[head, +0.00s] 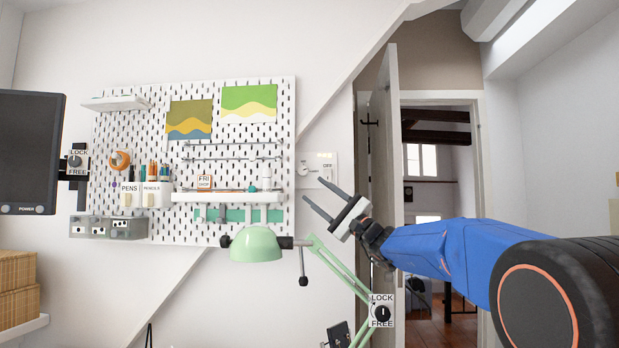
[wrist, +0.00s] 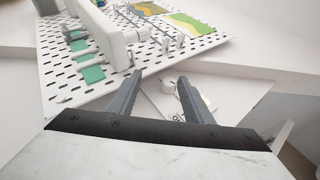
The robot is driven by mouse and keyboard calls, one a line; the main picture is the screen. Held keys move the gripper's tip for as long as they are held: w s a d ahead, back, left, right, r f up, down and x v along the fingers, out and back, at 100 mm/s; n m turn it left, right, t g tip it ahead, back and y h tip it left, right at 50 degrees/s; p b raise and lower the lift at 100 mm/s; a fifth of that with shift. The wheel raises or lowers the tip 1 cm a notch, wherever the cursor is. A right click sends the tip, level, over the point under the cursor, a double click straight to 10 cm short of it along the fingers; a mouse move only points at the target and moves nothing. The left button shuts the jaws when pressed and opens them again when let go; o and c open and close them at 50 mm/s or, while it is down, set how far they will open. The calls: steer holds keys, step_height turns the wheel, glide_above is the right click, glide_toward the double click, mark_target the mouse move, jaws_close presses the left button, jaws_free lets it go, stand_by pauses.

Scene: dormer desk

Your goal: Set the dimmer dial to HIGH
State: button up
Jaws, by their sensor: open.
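The white dimmer dial (head: 303,169) sits on a pale plate (head: 333,161) on the wall, just right of the pegboard. One label reads OFF; the other print and the dial's setting are too small to read. My gripper (head: 317,191) is open and empty, its two dark fingers pointing up and left just below the plate. In the wrist view the dial (wrist: 168,86) shows between the open fingers (wrist: 160,76), close to the right one. I cannot tell how far off the wall the fingertips are, and no touch shows.
A pegboard (head: 150,215) with shelves and cups fills the wall at left. A green desk lamp (head: 257,245) stands below, its arm passing under my gripper to a LOCK/FREE knob (head: 382,314). An open door (head: 384,130) is at right.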

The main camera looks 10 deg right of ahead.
steer(key=s+d+r+g+h, duration=0.1)
steer(key=s+d+r+h, duration=0.1)
steer(key=s+r+h, duration=0.15)
steer(key=h, duration=0.5)
glide_toward(305, 171)
steer(key=shift+m+t, duration=0.3)
steer(key=shift+t, duration=0.1)
steer(key=x, duration=0.9)
steer(key=shift+a+f, duration=0.1)
steer(key=shift+f, duration=0.2)
steer(key=shift+c, duration=0.3)
steer(key=c, duration=1)
